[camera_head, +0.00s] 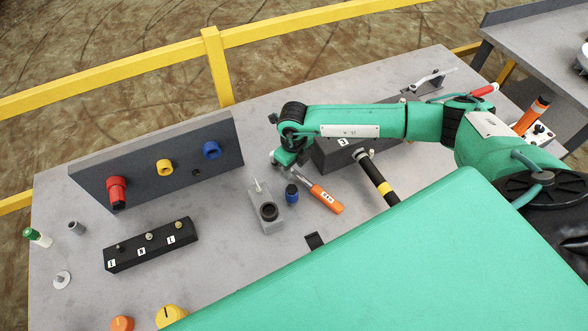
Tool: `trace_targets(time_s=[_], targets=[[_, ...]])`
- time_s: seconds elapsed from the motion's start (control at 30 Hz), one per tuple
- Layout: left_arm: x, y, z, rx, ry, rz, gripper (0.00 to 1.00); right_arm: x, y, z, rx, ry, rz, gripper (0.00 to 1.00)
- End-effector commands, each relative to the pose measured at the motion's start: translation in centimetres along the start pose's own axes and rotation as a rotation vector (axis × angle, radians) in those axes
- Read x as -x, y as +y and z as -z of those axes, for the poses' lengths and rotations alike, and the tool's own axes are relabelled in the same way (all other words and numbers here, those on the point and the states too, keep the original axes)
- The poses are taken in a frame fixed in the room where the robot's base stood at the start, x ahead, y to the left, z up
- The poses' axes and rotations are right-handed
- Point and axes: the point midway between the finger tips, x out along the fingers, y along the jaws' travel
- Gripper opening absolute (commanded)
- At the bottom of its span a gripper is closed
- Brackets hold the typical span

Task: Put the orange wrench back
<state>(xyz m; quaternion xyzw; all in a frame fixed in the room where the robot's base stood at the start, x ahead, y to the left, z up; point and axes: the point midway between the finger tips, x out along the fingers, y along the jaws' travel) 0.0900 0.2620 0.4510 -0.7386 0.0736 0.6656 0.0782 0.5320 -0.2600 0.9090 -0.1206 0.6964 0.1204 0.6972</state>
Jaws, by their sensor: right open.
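The orange wrench (326,199) lies on the grey table, with its orange handle, which carries a white label, pointing to the lower right. Its grey metal end points up left toward my right gripper (287,163). My right gripper is open, close to that metal end and seen from above. The jaws are small and partly hidden by the wrist, so I cannot tell whether they touch the wrench. My left gripper is not in view.
A blue-capped bottle (291,194) and a grey block with a black ring (267,212) stand just left of the wrench. A dark box (335,157) stands behind it. An upright panel (130,177) with coloured knobs and a black block (150,245) are further left.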

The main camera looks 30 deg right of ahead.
Motion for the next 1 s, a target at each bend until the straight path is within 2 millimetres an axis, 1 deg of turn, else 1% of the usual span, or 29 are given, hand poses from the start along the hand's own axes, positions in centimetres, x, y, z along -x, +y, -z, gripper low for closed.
trace_targets(time_s=[0.03,0.13,0.37,0.47,0.5,0.57,0.6,1.0], targets=[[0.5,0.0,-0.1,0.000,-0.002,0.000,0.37,-0.5,0.1,0.1,0.000,0.004,-0.001,0.41],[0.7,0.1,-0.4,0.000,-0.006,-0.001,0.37,-1.4,0.0,0.1,0.000,0.003,-0.001,0.41],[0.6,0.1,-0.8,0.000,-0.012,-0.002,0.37,-1.6,0.0,0.1,0.000,0.001,0.000,0.41],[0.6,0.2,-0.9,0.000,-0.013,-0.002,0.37,-1.6,0.0,0.1,0.000,0.001,0.000,0.23],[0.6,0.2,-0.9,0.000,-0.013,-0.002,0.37,-1.6,0.0,0.1,0.000,0.001,0.000,0.15],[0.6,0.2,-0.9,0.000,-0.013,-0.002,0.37,-1.6,0.0,0.1,0.000,0.001,0.000,0.04],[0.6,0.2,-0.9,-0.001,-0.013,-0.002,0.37,-1.6,0.0,0.1,0.000,0.001,0.000,0.00],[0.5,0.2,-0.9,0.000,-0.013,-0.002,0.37,-1.3,0.0,0.0,0.000,-0.001,-0.001,0.00]])
